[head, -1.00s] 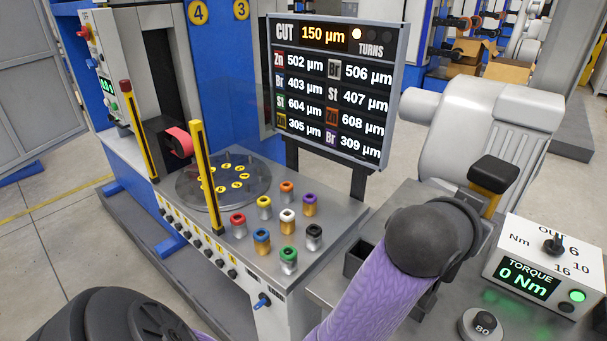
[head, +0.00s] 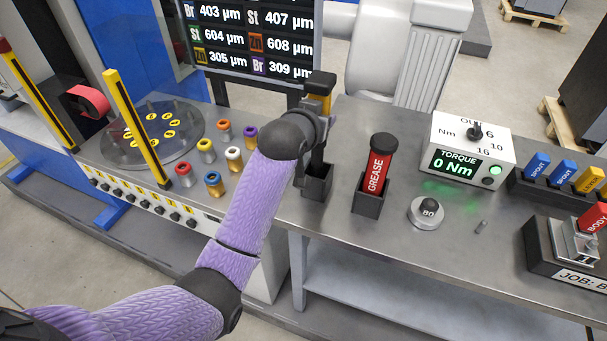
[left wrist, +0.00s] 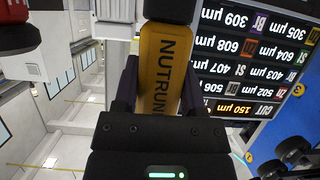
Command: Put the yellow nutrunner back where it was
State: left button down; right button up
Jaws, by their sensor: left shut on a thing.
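The yellow nutrunner (head: 318,101), with a black cap on top, is upright in my left gripper (head: 317,125). In the left wrist view its yellow body (left wrist: 163,65), lettered NUTRUN, sits between the two dark fingers (left wrist: 160,95), which are shut on it. A square black holder (head: 317,184) stands on the bench directly below the tool. The tool's dark lower end is close to the holder's mouth, partly behind my wrist. I cannot tell whether its tip is inside. My right gripper is in neither view.
A red grease tool (head: 378,171) stands in a holder (head: 368,199) just right. A torque box (head: 466,148), an 80 weight (head: 427,212) and a job fixture (head: 560,245) are farther right. Several coloured canisters (head: 213,184) stand left. The display (head: 255,40) rises behind.

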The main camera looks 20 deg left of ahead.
aim_at(317, 152)
pick_arm(q)
notch_tip(317, 152, down, 8)
jog(key=shift+d+f+b, duration=0.1)
jog(key=shift+f+b, duration=0.05)
jog(key=shift+b, duration=1.05)
jog(key=shift+c, duration=0.8)
grip_release()
